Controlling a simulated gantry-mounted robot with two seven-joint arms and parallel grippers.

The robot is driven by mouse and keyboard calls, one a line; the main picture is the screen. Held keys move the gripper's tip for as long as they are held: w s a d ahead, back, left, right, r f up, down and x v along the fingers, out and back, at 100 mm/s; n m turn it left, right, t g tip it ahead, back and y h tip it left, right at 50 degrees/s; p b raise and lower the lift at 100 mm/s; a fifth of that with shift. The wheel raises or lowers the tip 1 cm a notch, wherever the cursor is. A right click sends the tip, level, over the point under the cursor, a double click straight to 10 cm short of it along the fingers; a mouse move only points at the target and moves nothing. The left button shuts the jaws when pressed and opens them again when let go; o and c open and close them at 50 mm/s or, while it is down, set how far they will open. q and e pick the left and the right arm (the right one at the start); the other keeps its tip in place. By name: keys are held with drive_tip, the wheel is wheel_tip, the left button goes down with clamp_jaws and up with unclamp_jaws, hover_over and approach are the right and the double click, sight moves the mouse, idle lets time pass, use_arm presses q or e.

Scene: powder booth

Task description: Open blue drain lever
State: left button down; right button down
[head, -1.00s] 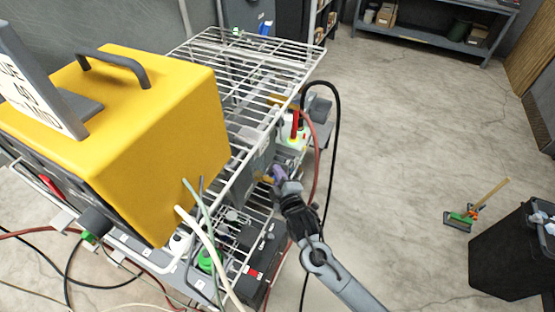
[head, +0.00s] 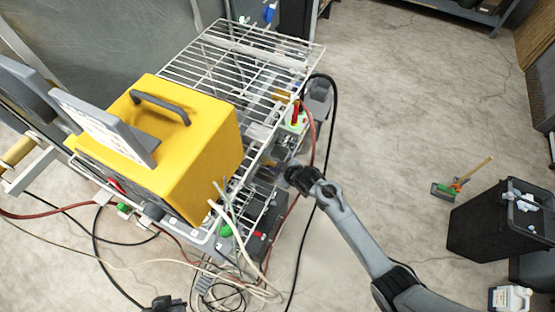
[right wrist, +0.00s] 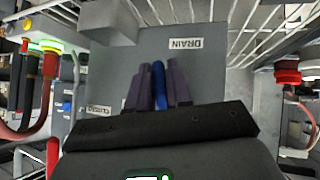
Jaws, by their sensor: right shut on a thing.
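The blue drain lever (right wrist: 160,85) shows in the right wrist view, in front of a grey panel (right wrist: 210,75) with a "DRAIN" label (right wrist: 184,44). A second label, apparently "CLOSED" (right wrist: 100,110), is at the lower left, partly hidden. My right gripper (right wrist: 158,88) is shut on the lever, with purple finger pads on both sides of it. In the head view my right gripper (head: 292,173) is at the right side of the wire rack; the lever is hidden there. A dark part at the bottom edge (head: 163,303) appears to be my left gripper; its fingers cannot be made out.
A yellow machine (head: 195,150) stands on the wire rack (head: 235,62). Cables and a red hose (head: 311,140) hang around the rack's right side. A black bin (head: 480,232) and a small broom (head: 460,182) are on the right. Floor between is mostly clear.

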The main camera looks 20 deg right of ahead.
drive_tip(key=shift+s+a+m+g+y+p, duration=0.2)
drive_tip(key=shift+m+g+y+p, duration=0.4)
drive_tip(key=shift+p, duration=0.4)
drive_tip(key=shift+s+a+f+g, duration=0.1)
drive_tip(key=shift+g, duration=0.2)
drive_tip(key=c, duration=1.2)
unclamp_jaws()
drive_tip(key=shift+o, duration=0.2)
